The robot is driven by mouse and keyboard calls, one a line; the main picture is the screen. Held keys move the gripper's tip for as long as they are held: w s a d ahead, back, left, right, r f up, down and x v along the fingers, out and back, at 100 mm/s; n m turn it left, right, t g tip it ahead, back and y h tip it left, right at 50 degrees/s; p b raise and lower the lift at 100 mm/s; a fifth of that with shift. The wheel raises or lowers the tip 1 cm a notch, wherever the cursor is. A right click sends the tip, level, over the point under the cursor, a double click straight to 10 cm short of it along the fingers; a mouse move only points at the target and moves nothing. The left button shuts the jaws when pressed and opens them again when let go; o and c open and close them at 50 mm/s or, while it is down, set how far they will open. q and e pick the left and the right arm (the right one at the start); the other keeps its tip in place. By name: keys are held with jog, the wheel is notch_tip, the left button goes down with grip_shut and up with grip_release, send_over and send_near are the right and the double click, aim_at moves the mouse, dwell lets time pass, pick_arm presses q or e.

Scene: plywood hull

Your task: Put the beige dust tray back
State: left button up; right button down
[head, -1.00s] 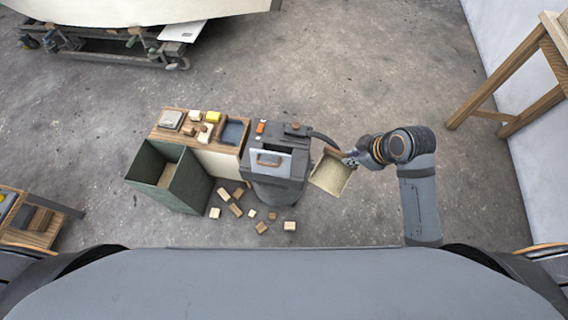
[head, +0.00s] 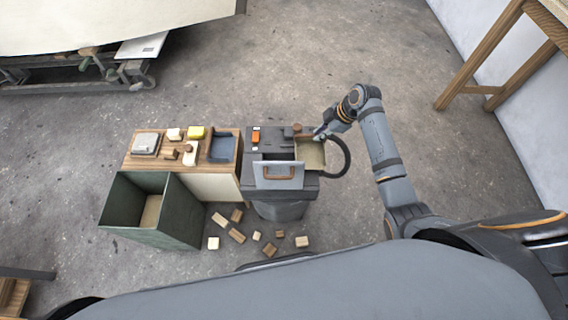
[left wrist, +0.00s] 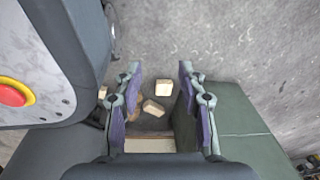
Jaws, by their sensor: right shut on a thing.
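The beige dust tray (head: 311,153) is at the right part of the top of the grey dust machine (head: 254,140), behind and right of the grey panel with an orange-brown handle (head: 279,177). I cannot tell whether it rests in the machine or hangs just above. My right gripper (head: 321,134) is shut on the tray at its far right edge. My left gripper (left wrist: 158,95) is outside the head view; in the left wrist view its fingers are apart with nothing held between them, above the floor.
A dark green open bin (head: 178,211) stands left of the machine. Behind it, a wooden-topped cabinet (head: 220,172) carries small blocks and trays. Several wood blocks (head: 237,236) lie on the floor in front. A black hose (head: 346,160) curves at the machine's right.

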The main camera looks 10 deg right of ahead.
jog(key=a, duration=1.1)
jog(key=f+b, duration=0.1)
jog(key=f, duration=0.2)
jog(key=f+b, duration=0.1)
jog(key=f, duration=0.3)
jog(key=s+f+b, duration=0.1)
jog(key=f, duration=0.3)
jog(key=shift+a+f, duration=0.15)
jog(key=shift+w+f, duration=0.1)
jog(key=shift+f, duration=0.35)
pick_arm(q)
jog(key=w, duration=0.5)
jog(key=shift+d+r, duration=0.1)
jog(key=shift+r, duration=0.1)
pick_arm(e)
jog(key=c, duration=1.7)
grip_release()
pick_arm(q)
jog(key=shift+w, duration=0.1)
pick_arm(e)
jog(key=shift+r, duration=0.1)
